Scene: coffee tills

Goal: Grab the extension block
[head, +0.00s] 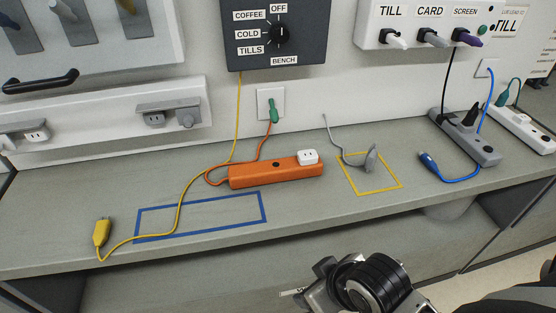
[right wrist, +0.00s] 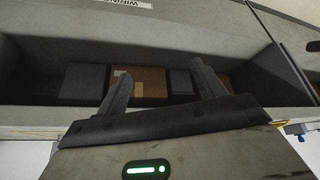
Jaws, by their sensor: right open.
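The orange extension block (head: 258,176) lies on the grey counter, with a white plug (head: 308,157) at its right end. Its orange cord loops left and up to a green plug (head: 273,112) at the wall socket. In the right wrist view, my right gripper (right wrist: 163,88) is open and empty, its two fingers apart over an open drawer or bin (right wrist: 30,75) holding box-like items. The orange block is not visible there. In the head view, part of my right arm shows low at centre right, below the counter edge, apart from the block. My left gripper is not in view.
A blue outline (head: 265,207) lies in front of the block; a yellow cord crosses it to a yellow plug (head: 101,232). A grey plug (head: 371,158) lies in a yellow outline (head: 398,178). A grey block (head: 480,151) and white block (head: 530,134) stand right.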

